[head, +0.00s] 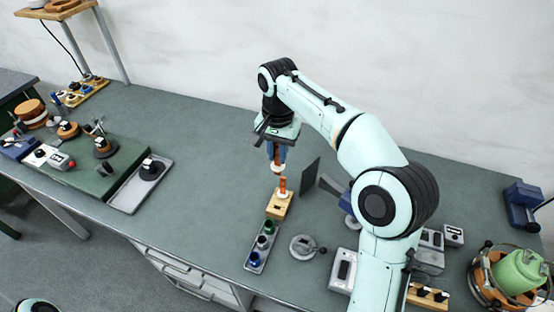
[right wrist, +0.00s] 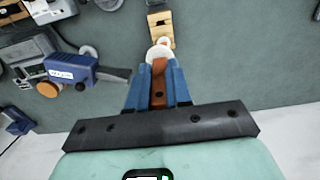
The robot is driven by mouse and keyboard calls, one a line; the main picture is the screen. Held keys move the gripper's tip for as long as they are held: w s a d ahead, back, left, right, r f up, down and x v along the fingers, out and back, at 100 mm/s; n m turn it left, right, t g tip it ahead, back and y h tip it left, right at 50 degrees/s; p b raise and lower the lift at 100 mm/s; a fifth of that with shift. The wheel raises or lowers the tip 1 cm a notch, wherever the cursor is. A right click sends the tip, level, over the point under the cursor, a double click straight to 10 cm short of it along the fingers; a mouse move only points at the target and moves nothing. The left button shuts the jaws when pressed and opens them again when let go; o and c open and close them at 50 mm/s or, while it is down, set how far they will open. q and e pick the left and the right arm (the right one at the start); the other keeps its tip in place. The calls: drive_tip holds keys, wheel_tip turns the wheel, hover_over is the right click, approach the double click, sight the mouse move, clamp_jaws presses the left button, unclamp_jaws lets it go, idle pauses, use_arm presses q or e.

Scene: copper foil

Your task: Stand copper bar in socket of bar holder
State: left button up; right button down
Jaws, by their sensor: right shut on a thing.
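The copper bar (head: 277,151) is upright between the blue fingers of my right gripper (head: 276,155), which is shut on it. The bar also shows between the fingers in the right wrist view (right wrist: 158,84), with a white round piece (right wrist: 158,54) at its far end. The wooden bar holder (head: 278,206) is on the bench just below the gripper and shows in the wrist view (right wrist: 160,28). A copper-coloured piece (head: 282,185) stands at the holder's far end; I cannot tell whether it joins the held bar. A dark slot shows in the holder's near part. My left gripper is out of view.
A grey tray with coloured knobs (head: 261,247) lies in front of the holder. A round grey switch (head: 303,247) and a dark upright plate (head: 310,175) stand to its right. Meters and a green bottle (head: 521,272) are farther right. The bench left of the holder is clear.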

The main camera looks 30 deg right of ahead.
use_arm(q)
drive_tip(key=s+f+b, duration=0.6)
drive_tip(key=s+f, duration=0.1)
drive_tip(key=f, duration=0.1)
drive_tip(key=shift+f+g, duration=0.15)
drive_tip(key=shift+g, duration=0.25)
use_arm(e)
drive_tip(key=s+f, duration=1.3)
drive_tip(key=s, duration=0.1)
drive_tip(key=shift+s+d, duration=0.25)
drive_tip(key=shift+s, duration=0.1)
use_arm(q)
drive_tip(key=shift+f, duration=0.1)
use_arm(e)
drive_tip(key=shift+w+f, duration=0.2)
drive_tip(key=shift+f, duration=0.05)
use_arm(q)
drive_tip(key=shift+b, duration=0.3)
use_arm(e)
drive_tip(key=shift+f, duration=0.1)
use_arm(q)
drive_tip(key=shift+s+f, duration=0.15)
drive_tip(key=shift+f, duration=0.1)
use_arm(e)
drive_tip(key=shift+f, duration=0.25)
